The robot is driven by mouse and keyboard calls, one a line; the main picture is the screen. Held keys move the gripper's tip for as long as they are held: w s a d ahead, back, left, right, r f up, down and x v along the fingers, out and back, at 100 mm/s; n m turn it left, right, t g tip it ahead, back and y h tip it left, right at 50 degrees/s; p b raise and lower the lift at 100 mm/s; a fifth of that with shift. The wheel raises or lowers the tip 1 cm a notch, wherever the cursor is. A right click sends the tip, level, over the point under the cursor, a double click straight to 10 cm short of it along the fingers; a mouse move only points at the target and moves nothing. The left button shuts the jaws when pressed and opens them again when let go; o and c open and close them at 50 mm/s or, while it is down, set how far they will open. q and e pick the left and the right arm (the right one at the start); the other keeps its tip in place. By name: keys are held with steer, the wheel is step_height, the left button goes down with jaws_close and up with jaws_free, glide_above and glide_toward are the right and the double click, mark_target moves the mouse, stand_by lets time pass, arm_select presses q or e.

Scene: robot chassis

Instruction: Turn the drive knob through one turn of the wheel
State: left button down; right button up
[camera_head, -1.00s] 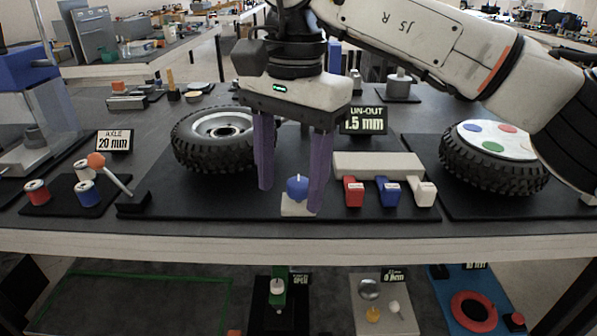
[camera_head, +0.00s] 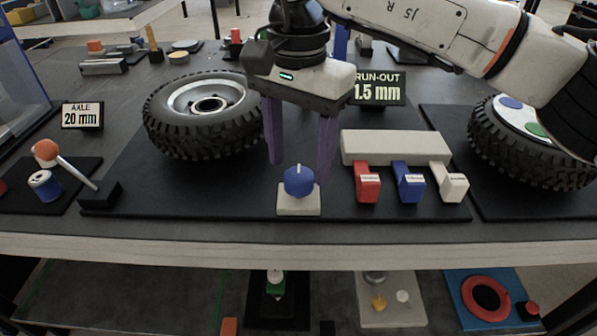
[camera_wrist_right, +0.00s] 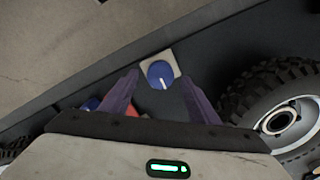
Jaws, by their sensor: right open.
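The drive knob (camera_head: 299,182) is blue with a white pointer line and sits on a pale square base (camera_head: 299,206) at the front of the bench. In the wrist view the knob (camera_wrist_right: 160,73) lies beyond the fingertips, between their lines, with its pointer toward the gripper. The tyred wheel (camera_head: 168,140) lies behind and left of it. My right gripper (camera_head: 298,172) is open and empty, its purple fingers coming down just above and behind the knob without clear contact. My left gripper is not in view.
A pale block with red (camera_head: 368,182), blue (camera_head: 409,182) and white (camera_head: 453,183) tabs stands right of the knob. A run-out sign (camera_head: 378,88) is behind. An orange-tipped lever (camera_head: 78,172) is at left. Another tyred wheel (camera_head: 490,148) is at right.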

mark_target(299, 174)
steer(key=shift+f, duration=1.55)
steer(key=shift+c, duration=0.3)
steer(key=c, duration=1)
steer(key=shift+o, duration=0.2)
